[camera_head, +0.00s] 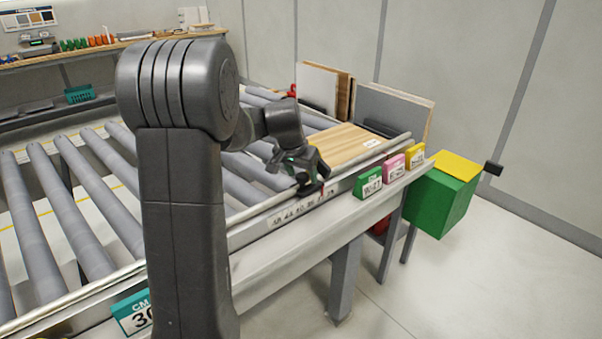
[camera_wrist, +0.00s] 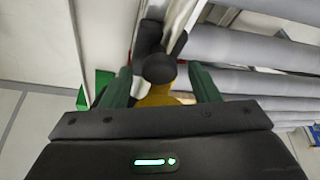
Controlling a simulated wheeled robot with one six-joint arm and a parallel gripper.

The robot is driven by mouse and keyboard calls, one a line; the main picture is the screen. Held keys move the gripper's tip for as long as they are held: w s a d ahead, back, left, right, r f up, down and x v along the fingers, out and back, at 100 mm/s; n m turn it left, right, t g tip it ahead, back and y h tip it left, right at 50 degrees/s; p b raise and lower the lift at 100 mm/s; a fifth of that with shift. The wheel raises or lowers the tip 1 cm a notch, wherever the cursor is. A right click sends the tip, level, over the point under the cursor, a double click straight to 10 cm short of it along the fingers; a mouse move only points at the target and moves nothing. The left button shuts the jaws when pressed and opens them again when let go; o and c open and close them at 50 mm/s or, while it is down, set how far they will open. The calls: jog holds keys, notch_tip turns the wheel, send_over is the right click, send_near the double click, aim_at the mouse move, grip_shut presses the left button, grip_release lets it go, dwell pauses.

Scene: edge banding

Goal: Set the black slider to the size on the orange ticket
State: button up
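My gripper (camera_head: 307,181) is low over the front rail of the roller table, at the right end of a printed scale strip (camera_head: 290,214). In the wrist view, its two green fingers (camera_wrist: 161,84) stand apart. A round black knob (camera_wrist: 160,68), apparently the black slider, shows between them with gaps on both sides. A yellow-orange part (camera_wrist: 162,97) lies just behind the knob; I cannot tell what it is. In the head view my gripper mostly hides the slider. I cannot pick out an orange ticket for certain, and the scale figures are too small to read surely.
Green (camera_head: 368,184), pink (camera_head: 394,167) and yellow (camera_head: 415,155) label holders stand on the front ledge, right of my gripper. A wooden board (camera_head: 335,145) lies on the rollers behind it. Upright panels (camera_head: 385,110) stand at the back right. A green box (camera_head: 440,200) is beyond the table end.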

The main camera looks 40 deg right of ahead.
jog(key=v, duration=1.3)
jog(key=shift+a+r, duration=0.2)
jog(key=shift+r, duration=0.15)
jog(key=shift+s+f, duration=0.1)
jog(key=x, duration=1.4)
jog(key=shift+a, duration=0.3)
jog(key=shift+r, duration=0.2)
